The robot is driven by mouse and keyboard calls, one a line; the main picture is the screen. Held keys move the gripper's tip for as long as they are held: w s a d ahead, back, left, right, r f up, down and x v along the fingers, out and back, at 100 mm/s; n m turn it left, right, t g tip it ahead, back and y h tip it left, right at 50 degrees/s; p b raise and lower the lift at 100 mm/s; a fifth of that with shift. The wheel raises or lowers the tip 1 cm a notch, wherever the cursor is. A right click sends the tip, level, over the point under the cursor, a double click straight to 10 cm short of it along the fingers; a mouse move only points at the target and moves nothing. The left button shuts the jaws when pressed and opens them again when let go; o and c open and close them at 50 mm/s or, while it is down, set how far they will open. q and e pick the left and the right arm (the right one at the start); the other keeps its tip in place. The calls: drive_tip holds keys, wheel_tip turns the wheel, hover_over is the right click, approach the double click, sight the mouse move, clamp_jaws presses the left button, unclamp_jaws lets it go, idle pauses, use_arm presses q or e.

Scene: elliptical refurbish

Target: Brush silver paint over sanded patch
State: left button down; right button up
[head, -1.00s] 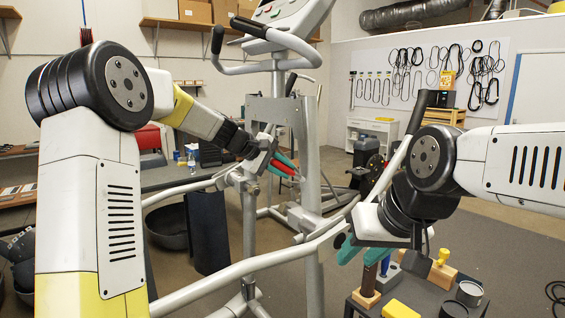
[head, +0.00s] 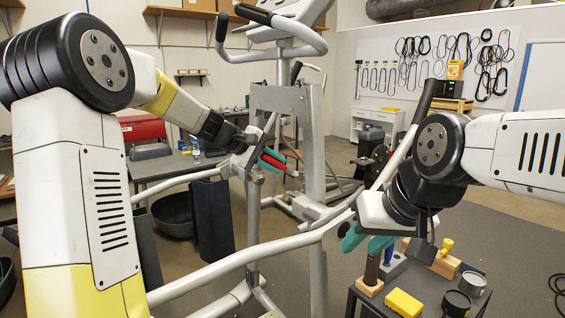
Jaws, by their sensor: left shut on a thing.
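My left gripper (head: 275,159) has teal fingers shut on a slim red tool (head: 270,162). The tool points right toward the upright post (head: 313,150) of the grey elliptical; I cannot tell whether its tip touches. My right gripper (head: 365,242) has its teal fingers spread apart, low on the right beside the elliptical's long arm. A brown-handled tool (head: 372,270) stands in a wooden block just below it; no grip on it is visible. I cannot pick out the sanded patch.
The dark cart (head: 427,300) also carries a yellow block (head: 403,302) and a blue-handled tool (head: 388,256). The elliptical's tubes (head: 245,262) run between my arms. A grey bench (head: 165,168) stands behind on the left. Open floor lies at the right.

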use_arm(q)
drive_tip(key=shift+s+a, duration=0.35)
drive_tip(key=shift+a, duration=0.1)
drive_tip(key=shift+s+a, duration=0.45)
drive_tip(key=shift+a, duration=0.15)
drive_tip(key=shift+s+a, duration=0.4)
drive_tip(key=shift+a, duration=0.2)
drive_tip(key=shift+w+d, duration=0.7)
drive_tip(key=shift+d, duration=0.3)
drive_tip(key=shift+w+d, duration=0.75)
drive_tip(key=shift+d, duration=0.25)
drive_tip(key=shift+w+d, duration=0.7)
drive_tip(key=shift+d, duration=0.3)
drive_tip(key=shift+w+d, duration=0.55)
drive_tip(key=shift+d, duration=0.15)
drive_tip(key=shift+r, duration=0.1)
wheel_tip(320, 180, up, 10)
drive_tip(key=shift+w+a+r, duration=0.25)
drive_tip(key=shift+w+a, duration=0.15)
